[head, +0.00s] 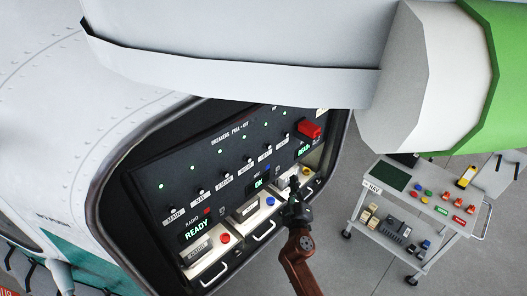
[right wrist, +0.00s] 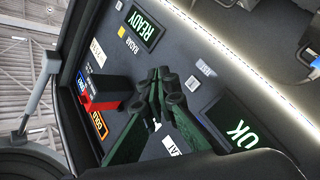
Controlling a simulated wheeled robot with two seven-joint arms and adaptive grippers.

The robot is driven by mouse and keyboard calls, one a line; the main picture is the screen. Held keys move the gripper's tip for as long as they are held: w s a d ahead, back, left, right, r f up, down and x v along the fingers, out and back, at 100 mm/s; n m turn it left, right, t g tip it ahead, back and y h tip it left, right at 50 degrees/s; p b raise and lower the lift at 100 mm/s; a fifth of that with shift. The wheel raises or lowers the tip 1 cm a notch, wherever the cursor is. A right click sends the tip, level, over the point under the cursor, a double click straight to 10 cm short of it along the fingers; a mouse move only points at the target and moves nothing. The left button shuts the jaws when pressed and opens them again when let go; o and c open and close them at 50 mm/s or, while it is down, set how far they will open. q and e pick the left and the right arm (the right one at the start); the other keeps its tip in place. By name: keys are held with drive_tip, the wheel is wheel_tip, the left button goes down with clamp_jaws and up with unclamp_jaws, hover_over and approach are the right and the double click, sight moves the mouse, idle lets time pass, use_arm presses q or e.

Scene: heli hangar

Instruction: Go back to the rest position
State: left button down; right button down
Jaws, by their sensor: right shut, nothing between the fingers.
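My right gripper (head: 293,186) is at the right part of the avionics bay in the head view, in front of the lower row of units. Its arm comes up from the bottom. In the right wrist view the dark green fingers of the gripper (right wrist: 160,82) meet at the tips with nothing between them, close over the dark panel (right wrist: 125,68). Whether the tips touch the panel cannot be told. My left gripper is not in view.
The panel (head: 215,157) carries breakers, a red cover (head: 309,129) and lit READY and OK displays. White units with handles (head: 206,250) line its lower edge. A grey trolley (head: 357,205) with small parts stands right. Grey floor is free between.

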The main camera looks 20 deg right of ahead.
wheel_tip(320, 180, down, 30)
drive_tip(key=s+g+y+b, duration=0.1)
drive_tip(key=g+y+b, duration=0.2)
drive_tip(key=g+b, duration=0.15)
drive_tip(key=s+a+f+g+y+b, duration=0.15)
drive_tip(key=s+f, duration=0.35)
drive_tip(key=f, duration=0.7)
drive_tip(key=s+a+f+g+b, duration=0.15)
drive_tip(key=s+f, duration=0.25)
drive_tip(key=f, duration=0.7)
drive_tip(key=s+f+m+g+y+b, duration=0.15)
drive_tip(key=s+f+g+b, duration=0.35)
drive_tip(key=s+f, duration=1.65)
drive_tip(key=s+f+g+b, duration=0.1)
drive_tip(key=s+f, duration=0.4)
drive_tip(key=s, duration=0.3)
drive_tip(key=s+a+f+m+g+b, duration=0.1)
drive_tip(key=s+f+b, duration=0.1)
drive_tip(key=s+f, duration=0.3)
drive_tip(key=s+f+m+g+y+b, duration=0.1)
drive_tip(key=s+f, duration=0.4)
drive_tip(key=s, duration=0.6)
drive_tip(key=shift+s+a+g, duration=0.15)
drive_tip(key=shift+s+g, duration=0.15)
drive_tip(key=shift+g, duration=0.15)
